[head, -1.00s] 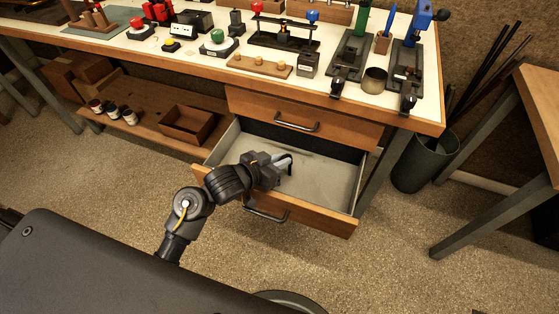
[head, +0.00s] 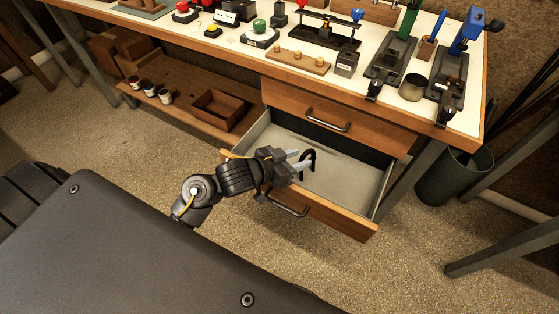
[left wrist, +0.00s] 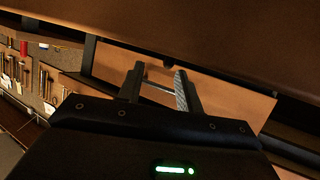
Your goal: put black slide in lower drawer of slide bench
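The black slide (head: 308,160) is a small dark curved piece seen against the pale floor of the open lower drawer (head: 345,188). My left gripper (head: 302,160) reaches over the drawer's left part, its two pale fingers apart and their tips close beside the slide. Whether a fingertip touches the slide, I cannot tell. In the left wrist view the gripper (left wrist: 158,76) is open, with no slide visible between its fingers. The slide bench (head: 476,95) stands above the drawer. My right gripper is not in view.
The upper drawer (head: 335,118) is shut above the open one. A wooden box (head: 221,109) and several small jars sit on the low shelf at left. A dark green bin (head: 446,178) stands right of the bench leg. The rest of the drawer floor looks bare.

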